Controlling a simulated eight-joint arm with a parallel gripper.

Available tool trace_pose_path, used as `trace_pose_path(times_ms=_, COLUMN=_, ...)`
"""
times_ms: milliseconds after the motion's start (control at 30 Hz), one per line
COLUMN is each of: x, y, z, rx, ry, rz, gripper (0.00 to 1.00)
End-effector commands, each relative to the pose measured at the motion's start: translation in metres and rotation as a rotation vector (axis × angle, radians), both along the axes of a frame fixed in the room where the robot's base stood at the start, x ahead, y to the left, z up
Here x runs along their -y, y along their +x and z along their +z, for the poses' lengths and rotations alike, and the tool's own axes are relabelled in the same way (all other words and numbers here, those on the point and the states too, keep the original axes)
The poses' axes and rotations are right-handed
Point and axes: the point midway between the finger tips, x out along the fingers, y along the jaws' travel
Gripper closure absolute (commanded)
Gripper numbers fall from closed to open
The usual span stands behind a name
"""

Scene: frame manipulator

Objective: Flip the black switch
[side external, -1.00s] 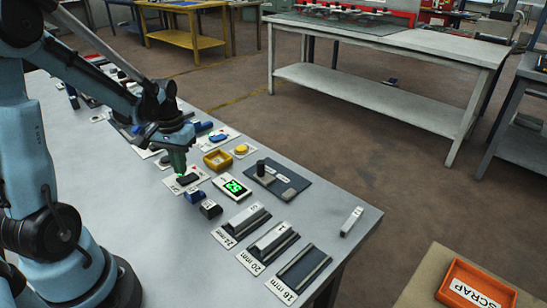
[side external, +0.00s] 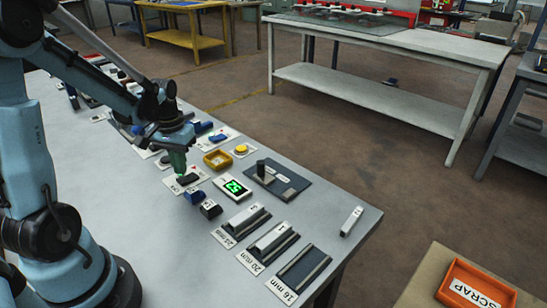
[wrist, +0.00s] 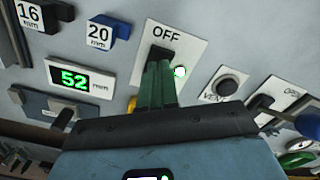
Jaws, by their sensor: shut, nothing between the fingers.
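The black switch (wrist: 157,56) is on a white plate (wrist: 190,48) marked OFF in the wrist view. In the side external view, the switch (side external: 187,180) lies just below my gripper (side external: 179,171), which points down.
A display (wrist: 73,79) reads 52 mm. A blue 20 mm block (wrist: 109,30) and a black 16 mm block (side external: 210,209) are close by. A VENT button (wrist: 228,86) and a yellow tray (side external: 217,160) are also near. An orange SCRAP bin (side external: 452,272) stands right.

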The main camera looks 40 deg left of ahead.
Motion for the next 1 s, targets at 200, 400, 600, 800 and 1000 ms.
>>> trace_pose_path(times_ms=200, x=0.000, y=0.000, z=-0.002, rx=0.000, ry=0.000, rz=0.000, gripper=1.00)
trace_pose_path(times_ms=400, x=0.000, y=0.000, z=-0.004, rx=0.000, ry=0.000, rz=0.000, gripper=1.00)
trace_pose_path(times_ms=600, x=0.000, y=0.000, z=-0.007, rx=0.000, ry=0.000, rz=0.000, gripper=1.00)
trace_pose_path(times_ms=800, x=0.000, y=0.000, z=-0.010, rx=0.000, ry=0.000, rz=0.000, gripper=1.00)
trace_pose_path(times_ms=1000, x=0.000, y=0.000, z=-0.012, rx=0.000, ry=0.000, rz=0.000, gripper=1.00)
